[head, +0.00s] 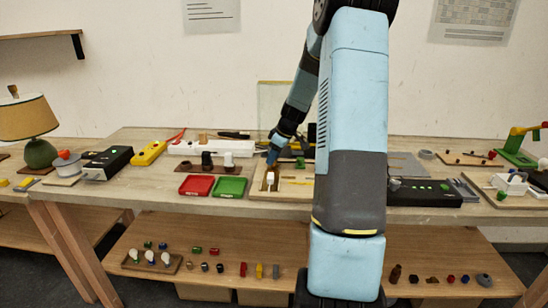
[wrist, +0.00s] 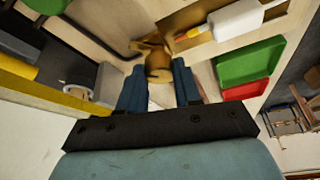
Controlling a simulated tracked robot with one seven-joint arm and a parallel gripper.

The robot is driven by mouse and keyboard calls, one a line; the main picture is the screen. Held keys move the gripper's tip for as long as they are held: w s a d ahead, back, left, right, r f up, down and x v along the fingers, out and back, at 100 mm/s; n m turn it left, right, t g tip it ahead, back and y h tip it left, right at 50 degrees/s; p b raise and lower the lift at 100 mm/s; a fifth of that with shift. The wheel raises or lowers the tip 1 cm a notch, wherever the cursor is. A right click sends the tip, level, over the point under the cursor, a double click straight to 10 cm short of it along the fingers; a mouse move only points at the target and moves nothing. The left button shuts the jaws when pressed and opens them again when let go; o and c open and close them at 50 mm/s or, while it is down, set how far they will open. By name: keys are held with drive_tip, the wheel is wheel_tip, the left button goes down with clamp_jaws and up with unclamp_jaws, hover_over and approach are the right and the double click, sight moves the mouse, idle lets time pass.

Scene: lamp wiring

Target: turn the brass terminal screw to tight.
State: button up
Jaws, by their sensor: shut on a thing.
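My gripper (wrist: 158,70) shows its two blue fingers in the wrist view, on either side of the brass terminal screw (wrist: 158,75). It is shut on the screw, whose rounded brass head lies between the fingertips. A brass part behind it stands on a pale wooden board (wrist: 115,22). In the head view my gripper (head: 272,156) reaches down at the back of the board (head: 295,194). The screw cannot be made out there. How tight the screw is cannot be told.
A white block (wrist: 237,19) with a coloured wire end lies close to the screw. A green tray (head: 230,187) and a red tray (head: 196,185) stand left of the board. A black box (head: 425,196) is to its right.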

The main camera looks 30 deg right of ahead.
drive_tip(key=m+h, duration=0.1)
drive_tip(key=m, duration=0.2)
drive_tip(key=m+t+h, duration=0.1)
drive_tip(key=m, duration=0.2)
drive_tip(key=shift+a, duration=0.2)
drive_tip(key=m+h, duration=0.1)
drive_tip(key=m, duration=0.2)
drive_tip(key=m+h, duration=0.1)
drive_tip(key=m, duration=0.2)
drive_tip(key=shift+a+h, duration=0.1)
drive_tip(key=shift+h, duration=0.2)
drive_tip(key=m+g+h, duration=0.1)
drive_tip(key=m, duration=0.2)
drive_tip(key=m+h, duration=0.1)
drive_tip(key=m, duration=0.2)
drive_tip(key=shift+g, duration=0.4)
drive_tip(key=m+g, duration=0.1)
drive_tip(key=m, duration=0.2)
drive_tip(key=m+g, duration=0.1)
drive_tip(key=m, duration=0.2)
drive_tip(key=shift+w+h, duration=0.1)
drive_tip(key=shift+h, duration=0.3)
drive_tip(key=o, duration=1)
drive_tip(key=shift+o, duration=0.2)
